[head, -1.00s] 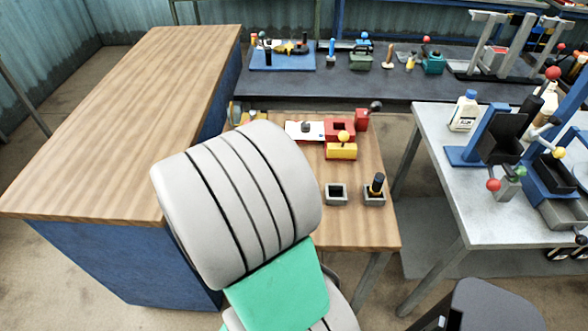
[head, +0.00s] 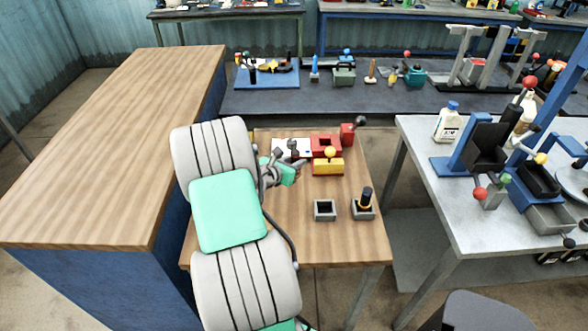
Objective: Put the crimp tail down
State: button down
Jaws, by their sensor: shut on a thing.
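My gripper (head: 298,164) is over the small wooden table, at the near edge of a white plate and left of a yellow block. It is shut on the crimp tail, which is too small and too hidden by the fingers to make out. I cannot tell whether the crimp tail touches anything below it.
Close by are the white plate (head: 283,146), a red block (head: 325,142), the yellow block (head: 328,167) and a red box (head: 347,134). An empty grey holder (head: 325,210) and one with a black peg (head: 363,204) stand nearer.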

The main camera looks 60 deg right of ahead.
jog(key=shift+w+d+f, duration=0.15)
jog(key=shift+f, duration=0.9)
jog(key=shift+w+d+f, duration=0.1)
jog(key=shift+d+f, duration=0.05)
jog(key=shift+f, duration=0.85)
jog(key=c, duration=1.1)
grip_release()
jog(key=shift+c, duration=0.2)
jog(key=shift+r+p, duration=0.1)
jog(key=shift+p, duration=0.25)
